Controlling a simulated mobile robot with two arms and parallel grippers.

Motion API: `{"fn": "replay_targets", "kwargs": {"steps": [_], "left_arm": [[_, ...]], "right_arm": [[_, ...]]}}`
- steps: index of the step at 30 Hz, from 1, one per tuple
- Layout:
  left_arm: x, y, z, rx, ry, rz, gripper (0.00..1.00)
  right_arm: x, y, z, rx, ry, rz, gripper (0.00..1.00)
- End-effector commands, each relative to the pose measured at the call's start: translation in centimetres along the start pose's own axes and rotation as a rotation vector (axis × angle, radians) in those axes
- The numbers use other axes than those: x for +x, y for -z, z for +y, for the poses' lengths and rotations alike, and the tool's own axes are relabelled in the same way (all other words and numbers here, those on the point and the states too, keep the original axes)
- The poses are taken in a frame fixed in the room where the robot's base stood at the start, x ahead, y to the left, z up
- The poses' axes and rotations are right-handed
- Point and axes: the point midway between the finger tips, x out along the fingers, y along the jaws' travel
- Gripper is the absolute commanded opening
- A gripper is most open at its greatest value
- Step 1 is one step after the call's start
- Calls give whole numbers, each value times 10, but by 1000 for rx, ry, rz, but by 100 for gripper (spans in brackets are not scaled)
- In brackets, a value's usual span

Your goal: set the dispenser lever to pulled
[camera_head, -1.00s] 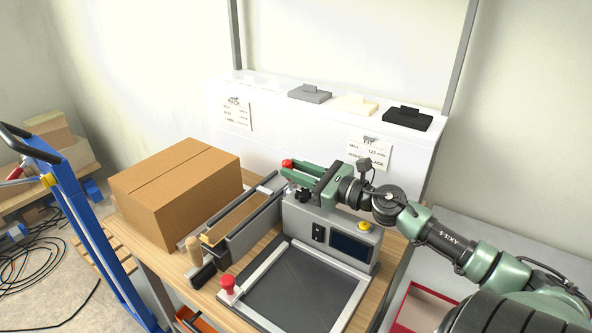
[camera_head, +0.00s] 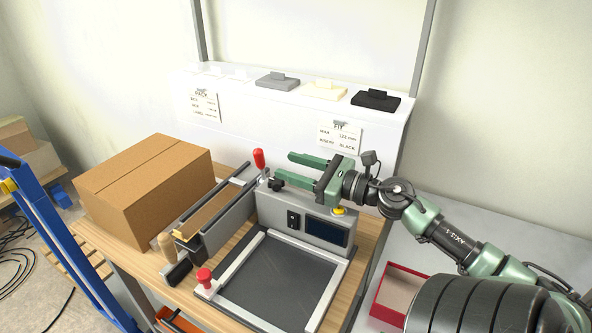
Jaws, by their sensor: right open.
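A lever with a red grip (camera_head: 258,158) stands nearly upright at the back left of the grey machine (camera_head: 268,209), in the middle of the view. My right gripper (camera_head: 285,167) is green, open and empty. Its fingers point left toward the lever, and their tips are a little to the right of the red grip, apart from it. The grey machine has a dark display (camera_head: 325,232), a black switch (camera_head: 293,220) and a yellow button (camera_head: 339,211). I cannot tell from its shape whether the lever is at an end stop. My left gripper is not in view.
A dark plate in a light frame (camera_head: 327,290) with a red knob (camera_head: 204,277) lies in front. A cardboard box (camera_head: 150,185) stands left. A blue hand truck (camera_head: 50,225) is at the left edge. A red tray (camera_head: 381,299) sits right.

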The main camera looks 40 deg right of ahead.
Motion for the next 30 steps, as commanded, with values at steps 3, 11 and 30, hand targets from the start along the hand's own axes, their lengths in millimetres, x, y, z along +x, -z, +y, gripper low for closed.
{"fn": "replay_targets", "kwargs": {"steps": [3, 11, 30], "left_arm": [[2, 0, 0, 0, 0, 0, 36], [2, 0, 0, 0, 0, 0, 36], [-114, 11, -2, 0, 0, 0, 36]], "right_arm": [[-8, 0, 0, -1, 1, 0, 43], [-10, 0, 0, -2, 0, 0, 43], [69, -82, 38, -170, -316, 42, 0]]}}
